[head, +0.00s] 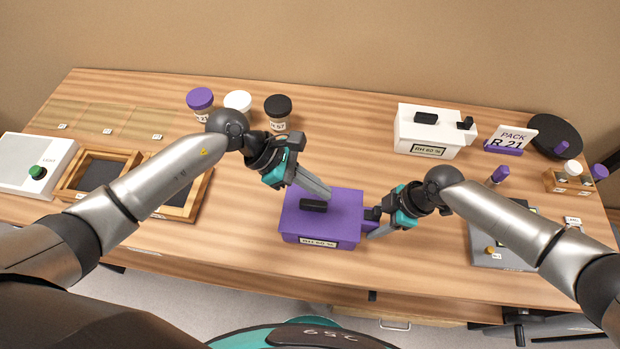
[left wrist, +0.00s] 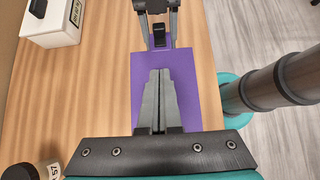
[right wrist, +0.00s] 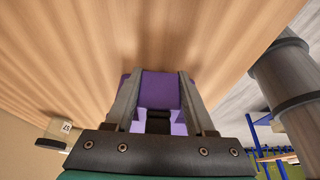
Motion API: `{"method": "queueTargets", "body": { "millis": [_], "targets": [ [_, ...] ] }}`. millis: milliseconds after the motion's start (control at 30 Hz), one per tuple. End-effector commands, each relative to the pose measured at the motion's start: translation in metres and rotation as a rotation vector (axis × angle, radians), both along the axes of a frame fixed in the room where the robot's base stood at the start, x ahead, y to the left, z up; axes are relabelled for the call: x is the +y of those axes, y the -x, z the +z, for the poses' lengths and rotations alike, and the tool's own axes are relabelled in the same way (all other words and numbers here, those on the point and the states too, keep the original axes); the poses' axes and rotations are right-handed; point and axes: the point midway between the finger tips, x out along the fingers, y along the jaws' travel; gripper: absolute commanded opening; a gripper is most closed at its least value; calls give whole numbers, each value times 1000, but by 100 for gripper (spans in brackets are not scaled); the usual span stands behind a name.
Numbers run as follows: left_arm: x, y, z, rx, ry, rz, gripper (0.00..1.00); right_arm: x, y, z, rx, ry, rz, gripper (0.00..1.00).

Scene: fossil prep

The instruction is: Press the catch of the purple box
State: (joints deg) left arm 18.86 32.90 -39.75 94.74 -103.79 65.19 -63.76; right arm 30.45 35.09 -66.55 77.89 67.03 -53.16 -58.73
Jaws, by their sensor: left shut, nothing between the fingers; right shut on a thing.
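The purple box (head: 300,228) stands on the table, its black lid handle (head: 313,205) on top and a label on its front. A black catch (head: 372,214) is at its right end; it also shows in the left wrist view (left wrist: 159,38). My left gripper (head: 328,196) is shut and empty, its fingertips over the lid beside the handle; in the left wrist view the fingers cover the middle of the lid. My right gripper (head: 374,228) is at the right end, shut on the box's purple end block (right wrist: 160,88), with one finger on each side.
A white box (head: 428,132) with a similar handle and catch stands behind to the right. Several lidded jars (head: 277,110) stand at the back left. Wooden trays (head: 103,172) lie at left, a grey device (head: 495,250) at right. Table in front of the white box is clear.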

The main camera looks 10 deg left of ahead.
Motion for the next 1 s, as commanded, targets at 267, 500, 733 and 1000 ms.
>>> {"method": "queueTargets", "body": {
  "millis": [267, 500, 733, 1000],
  "targets": [
    [19, 0, 19, 1, -1, -1, 0, 0, -1, 1, -1, -2, -1, 0],
    [20, 0, 20, 1, 0, -1, 0, 0, -1, 1, -1, -1, -2, 0],
    [20, 0, 20, 1, 0, -1, 0, 0, -1, 1, -1, -1, -2, 60],
    [19, 0, 20, 1, 0, -1, 0, 0, -1, 0, -1, 0, -1, 90]
  ]
}}
